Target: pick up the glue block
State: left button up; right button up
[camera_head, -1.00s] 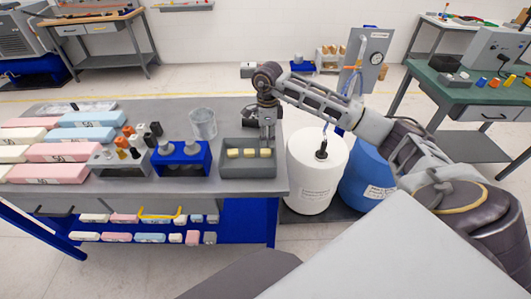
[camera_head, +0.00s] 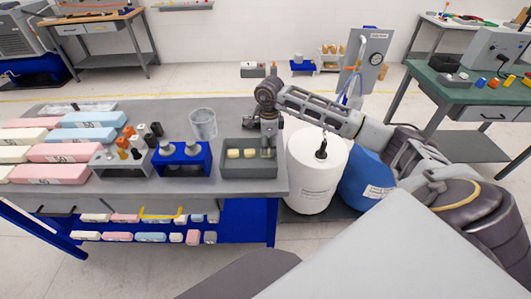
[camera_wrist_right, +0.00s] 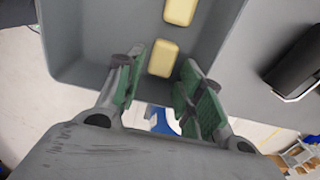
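Pale yellow glue blocks (camera_head: 234,154) stand in a row in a grey open tray (camera_head: 238,172) at the right end of the table. Two show in the head view, the second (camera_head: 249,154) nearer my right gripper. My right gripper (camera_head: 268,151) is over the tray's right end and hides that spot. In the right wrist view its green-padded fingers (camera_wrist_right: 158,75) are spread apart. One yellow block (camera_wrist_right: 162,58) lies near the gap between the fingertips, and another (camera_wrist_right: 180,11) lies beyond it. Contact with the block cannot be told. My left gripper is not in view.
Left of the tray are a blue holder (camera_head: 181,170) with grey weights, a clear beaker (camera_head: 203,124) and a grey rack of small pieces (camera_head: 123,162). Foam blocks (camera_head: 80,135) cover the table's left. A white drum (camera_head: 316,185) stands right of the table.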

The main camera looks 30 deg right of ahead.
jog(key=shift+s+f, duration=0.1)
jog(key=shift+f, duration=1.2)
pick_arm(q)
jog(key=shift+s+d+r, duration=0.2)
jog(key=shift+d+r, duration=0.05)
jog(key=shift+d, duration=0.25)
pick_arm(e)
jog(key=c, duration=0.6)
